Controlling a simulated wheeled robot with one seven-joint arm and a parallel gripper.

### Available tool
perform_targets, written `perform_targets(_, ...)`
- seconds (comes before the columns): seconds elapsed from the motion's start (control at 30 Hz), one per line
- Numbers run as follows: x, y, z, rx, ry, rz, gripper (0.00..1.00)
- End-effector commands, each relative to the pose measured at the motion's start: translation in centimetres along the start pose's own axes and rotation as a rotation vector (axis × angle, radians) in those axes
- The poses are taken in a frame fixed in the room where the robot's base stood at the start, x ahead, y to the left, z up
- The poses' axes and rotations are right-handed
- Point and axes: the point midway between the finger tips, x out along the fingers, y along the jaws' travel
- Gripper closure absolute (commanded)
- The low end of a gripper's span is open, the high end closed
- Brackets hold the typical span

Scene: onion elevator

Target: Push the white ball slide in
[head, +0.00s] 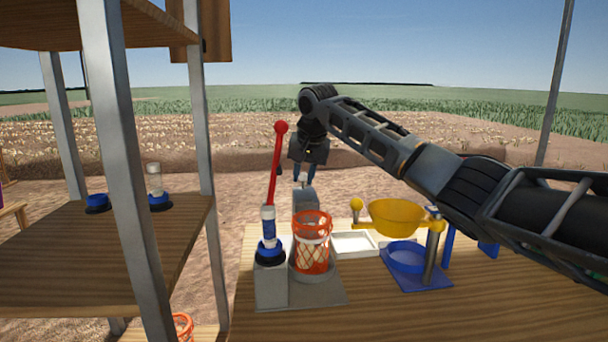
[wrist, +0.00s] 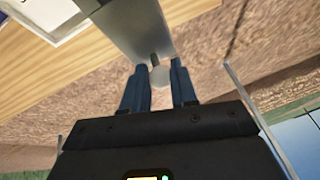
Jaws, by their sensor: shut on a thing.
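The white ball (head: 303,177) is a small knob at the far end of a grey slide (head: 305,200), behind the orange basket. My gripper (head: 304,170) points down over that end, its blue fingers on either side of the ball. In the wrist view the white ball (wrist: 160,77) sits between the two fingers (wrist: 158,84), with a short dark stem joining it to the grey slide (wrist: 135,25). The gripper is shut on the ball. The slide's near end is hidden behind the basket.
An orange mesh basket (head: 312,245) holding onions stands before the slide. A red lever (head: 277,165) and a blue-white bottle (head: 268,228) are left of it. A yellow bowl (head: 397,217) is right, above a blue ring (head: 406,257). A shelf (head: 95,240) stands left.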

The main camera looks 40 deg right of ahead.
Motion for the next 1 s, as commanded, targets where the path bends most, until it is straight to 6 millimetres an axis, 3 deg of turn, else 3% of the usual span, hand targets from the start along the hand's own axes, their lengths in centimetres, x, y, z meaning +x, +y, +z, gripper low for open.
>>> perform_targets(1.0, -1.9, 0.9, 4.2, -0.001, -0.002, 0.000, 1.00)
